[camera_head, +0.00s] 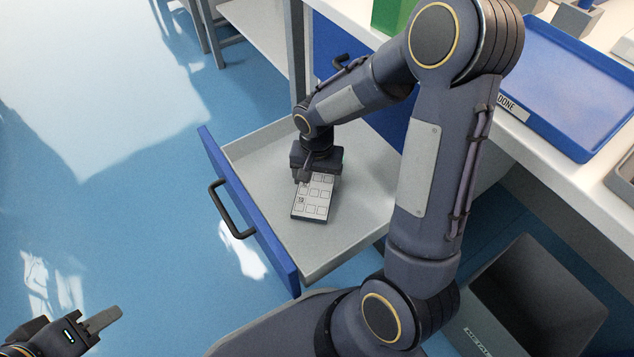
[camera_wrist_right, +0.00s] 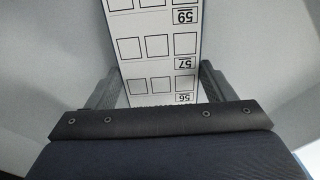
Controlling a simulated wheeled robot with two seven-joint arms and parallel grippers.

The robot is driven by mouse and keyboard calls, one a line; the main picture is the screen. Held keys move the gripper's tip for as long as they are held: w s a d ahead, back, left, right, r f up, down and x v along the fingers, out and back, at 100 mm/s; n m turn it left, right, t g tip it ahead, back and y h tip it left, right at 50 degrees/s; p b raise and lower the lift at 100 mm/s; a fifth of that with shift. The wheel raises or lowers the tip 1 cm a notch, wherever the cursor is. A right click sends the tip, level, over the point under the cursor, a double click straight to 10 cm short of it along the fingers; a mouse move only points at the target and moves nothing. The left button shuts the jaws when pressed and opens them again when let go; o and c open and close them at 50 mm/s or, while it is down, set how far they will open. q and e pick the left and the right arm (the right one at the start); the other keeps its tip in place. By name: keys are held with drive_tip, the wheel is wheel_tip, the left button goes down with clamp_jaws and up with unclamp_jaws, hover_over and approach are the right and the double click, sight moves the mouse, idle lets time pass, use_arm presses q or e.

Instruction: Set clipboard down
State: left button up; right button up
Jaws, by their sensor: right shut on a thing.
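The clipboard (camera_head: 314,202) is a small flat board with a white sheet of printed squares and numbers. It is inside the open drawer (camera_head: 355,215); I cannot tell whether it touches the drawer floor. My right gripper (camera_head: 317,178) is shut on its far end, reaching down into the drawer. In the right wrist view, the clipboard (camera_wrist_right: 157,45) runs up between the two fingers of my right gripper (camera_wrist_right: 158,85), with the numbers 59, 57 and 56 showing. My left gripper (camera_head: 103,320) is at the lower left, away from the drawer, and only partly in view.
The drawer has a blue front with a black handle (camera_head: 229,210). A white bench with a blue tray (camera_head: 570,85) labelled DONE is at the upper right. A dark bin (camera_head: 530,300) stands at the lower right. Blue floor is clear at the left.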

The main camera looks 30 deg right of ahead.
sight(317, 182)
drive_tip(key=shift+f, duration=0.35)
drive_tip(key=shift+f, duration=0.2)
drive_tip(key=o, duration=1.1)
drive_tip(key=shift+r, duration=0.1)
wheel_tip(317, 182, up, 12)
drive_tip(key=p, duration=0.5)
drive_tip(key=s+a+r+n+t+y, duration=0.1)
drive_tip(key=s+r+n+t, duration=0.1)
drive_tip(key=s, duration=0.3)
drive_tip(key=s+a+r+n+t+y, duration=0.1)
drive_tip(key=s+r+n, duration=0.1)
drive_tip(key=s+r, duration=0.2)
drive_tip(key=s+a+r+n+t+y, duration=0.1)
drive_tip(key=s+a+r+n+t, duration=0.1)
drive_tip(key=s+r, duration=0.2)
drive_tip(key=shift+s+r+t+y, duration=0.1)
drive_tip(key=shift+s+t+y, duration=0.25)
drive_tip(key=shift+s, duration=1.55)
